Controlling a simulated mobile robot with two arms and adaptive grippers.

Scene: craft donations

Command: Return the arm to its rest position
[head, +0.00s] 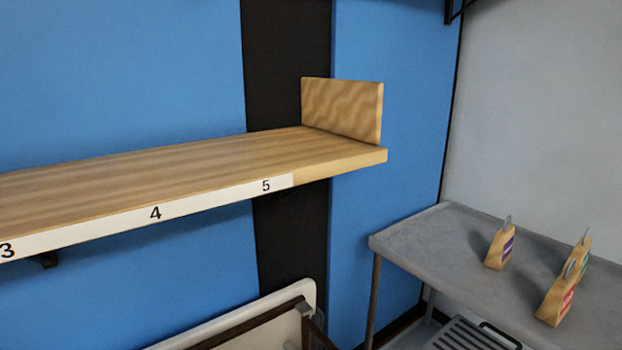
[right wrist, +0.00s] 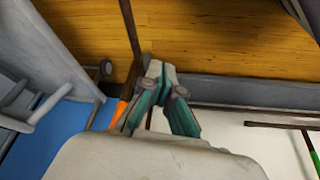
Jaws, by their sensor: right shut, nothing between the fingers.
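My right gripper (right wrist: 160,72) shows in the right wrist view with its green-sided fingers drawn together at the tips. It is shut, and nothing shows held between the fingers. Neither gripper nor arm is in the head view. My left gripper is not in any view.
A wooden shelf (head: 200,165) with number labels 3, 4 and 5 runs along the blue wall; its visible top is bare. A grey table (head: 420,235) at right holds tan bags, one with a purple label (head: 499,247). The right wrist view shows wooden flooring (right wrist: 220,35) and dark bars.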

